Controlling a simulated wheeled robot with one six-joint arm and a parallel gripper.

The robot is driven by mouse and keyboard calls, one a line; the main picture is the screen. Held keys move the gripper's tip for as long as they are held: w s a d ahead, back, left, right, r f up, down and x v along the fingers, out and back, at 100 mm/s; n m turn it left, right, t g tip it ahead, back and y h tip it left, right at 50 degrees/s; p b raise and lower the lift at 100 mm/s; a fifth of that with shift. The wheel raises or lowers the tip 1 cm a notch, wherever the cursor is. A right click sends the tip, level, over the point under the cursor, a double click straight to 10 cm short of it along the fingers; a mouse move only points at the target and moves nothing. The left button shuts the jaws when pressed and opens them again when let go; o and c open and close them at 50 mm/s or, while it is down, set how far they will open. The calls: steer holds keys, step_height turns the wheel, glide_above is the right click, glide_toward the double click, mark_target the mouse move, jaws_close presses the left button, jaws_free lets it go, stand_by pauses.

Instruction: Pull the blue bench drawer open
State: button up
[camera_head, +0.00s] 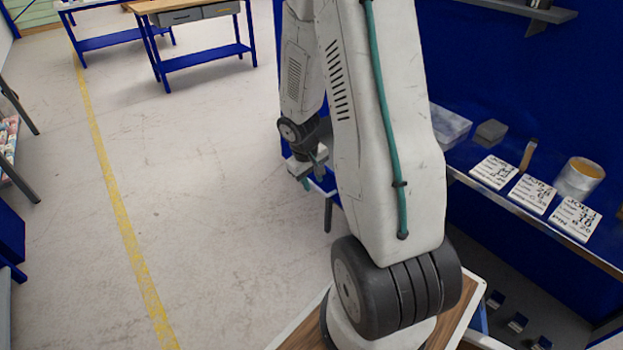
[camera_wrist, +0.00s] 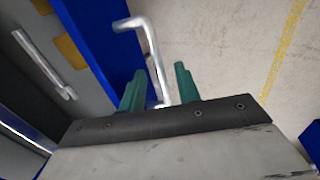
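The blue drawer front (camera_wrist: 105,38) stands upright in the wrist view, left of centre. Its bent silver bar handle (camera_wrist: 152,45) sticks out from it and runs down toward my gripper. My gripper (camera_wrist: 158,72) has two green fingers, spread apart. The lower part of the handle lies between them, with a visible gap on each side. In the head view, my gripper (camera_head: 311,173) is beyond my arm, beside a small strip of blue (camera_head: 327,179). My arm hides most of the drawer there, so how far it stands open cannot be told.
A second silver handle (camera_wrist: 45,64) sits on a grey front with yellow patches. In the head view, a bench (camera_head: 525,222) on the right carries labelled cards (camera_head: 533,194) and a jar (camera_head: 579,179). Open floor (camera_head: 200,170) with a yellow line lies to the left.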

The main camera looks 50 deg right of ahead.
step_height(320, 180, up, 8)
steer(key=a, duration=0.1)
steer(key=shift+w+a+f, duration=0.15)
steer(key=shift+a+f, duration=0.05)
stand_by(0.4)
stand_by(0.4)
steer(key=s+a+r+n+t+y, duration=0.1)
steer(key=s+a+r, duration=0.8)
steer(key=a+r, duration=0.2)
steer(key=s+a+r+y, duration=0.1)
steer(key=s+a+r, duration=0.8)
steer(key=a+r, duration=0.2)
steer(key=shift+a+r+n+t, duration=0.2)
steer(key=shift+r+n+t, duration=0.05)
steer(key=shift+n+t, duration=0.15)
